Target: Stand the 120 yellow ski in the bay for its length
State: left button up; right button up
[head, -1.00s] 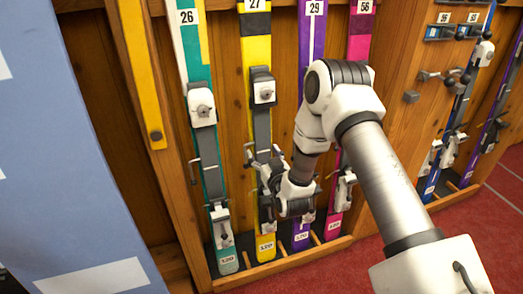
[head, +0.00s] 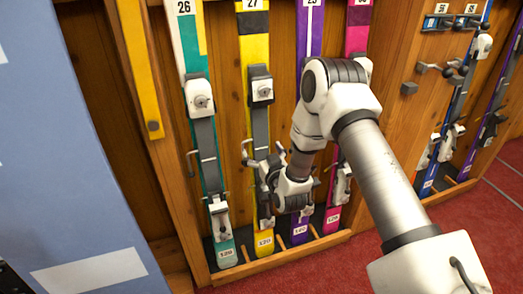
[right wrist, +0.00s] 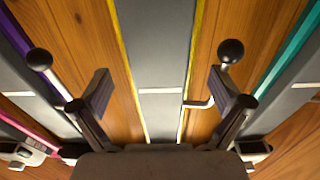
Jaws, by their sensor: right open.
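The yellow ski (head: 256,130), numbered 27 and labelled 120 near its foot, stands upright in the rack between the teal ski (head: 205,145) and the purple ski (head: 309,40). My right gripper (head: 262,173) is at the lower part of the yellow ski and hides some of it. In the right wrist view the open fingers (right wrist: 160,92) are spread wide to either side of the ski's grey middle strip (right wrist: 158,60) with yellow edges. They appear clear of it. My left gripper is out of view.
The rack's wooden base rail (head: 285,262) has dividers between ski feet. A pink ski (head: 358,40) stands right of the purple one. A blue panel (head: 70,150) fills the left side. More skis stand in a bay at right, above red carpet (head: 470,225).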

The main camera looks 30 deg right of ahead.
dwell(0.5)
jog(key=shift+s, duration=0.35)
jog(key=shift+p+v, duration=0.85)
jog(key=shift+v, duration=1.5)
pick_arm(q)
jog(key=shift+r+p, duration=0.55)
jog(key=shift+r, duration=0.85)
pick_arm(e)
jog(key=v, duration=0.7)
jog(key=shift+s+a, duration=0.2)
jog(key=shift+s, duration=0.1)
jog(key=shift+r, duration=0.1)
